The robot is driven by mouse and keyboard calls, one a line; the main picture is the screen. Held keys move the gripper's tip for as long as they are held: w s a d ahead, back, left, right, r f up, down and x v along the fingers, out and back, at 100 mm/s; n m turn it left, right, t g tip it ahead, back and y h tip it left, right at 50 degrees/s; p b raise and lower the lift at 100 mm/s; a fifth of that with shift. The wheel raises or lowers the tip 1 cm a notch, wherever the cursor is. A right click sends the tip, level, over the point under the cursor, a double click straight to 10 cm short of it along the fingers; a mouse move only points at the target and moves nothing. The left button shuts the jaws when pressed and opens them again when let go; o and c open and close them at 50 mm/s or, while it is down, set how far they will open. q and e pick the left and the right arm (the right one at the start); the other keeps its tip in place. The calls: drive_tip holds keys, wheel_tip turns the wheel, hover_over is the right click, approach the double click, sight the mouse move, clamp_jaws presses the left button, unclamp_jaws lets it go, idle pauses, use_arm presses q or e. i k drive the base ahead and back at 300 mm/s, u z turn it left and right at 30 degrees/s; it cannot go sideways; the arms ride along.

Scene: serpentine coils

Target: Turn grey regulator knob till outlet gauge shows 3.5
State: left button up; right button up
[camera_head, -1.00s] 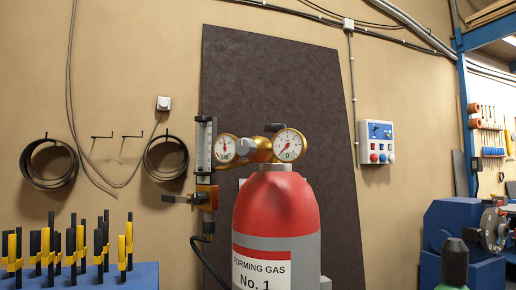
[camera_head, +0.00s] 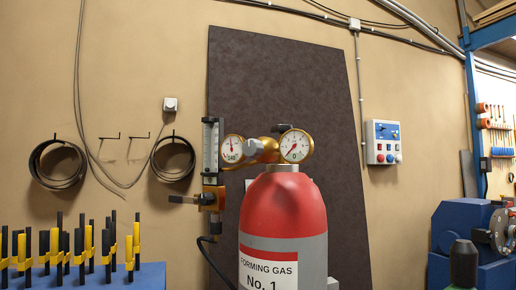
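A red and grey gas cylinder (camera_head: 283,212) labelled "Forming gas No. 1" stands upright in the middle. A brass regulator (camera_head: 269,149) sits on its top. The left gauge (camera_head: 232,149) has a red needle pointing about straight up; its numbers are too small to read. The right gauge (camera_head: 295,146) has a red needle slanted toward lower left. A grey knob (camera_head: 252,147) shows between the gauges, at the left end of the brass body. A dark valve handle (camera_head: 282,128) sits above. Neither of my grippers is in view.
A flow meter (camera_head: 211,150) with a brass block and hose hangs left of the regulator. A blue rack (camera_head: 95,276) of yellow and black clamps stands lower left. A blue machine (camera_head: 468,235) and dark-topped green cylinder (camera_head: 463,262) stand at right.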

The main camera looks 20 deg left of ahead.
sight(253, 148)
drive_tip(key=z, duration=0.45)
drive_tip(key=k, duration=0.55)
drive_tip(key=z, duration=0.45)
drive_tip(key=i, duration=1.25)
drive_tip(key=u, duration=0.75)
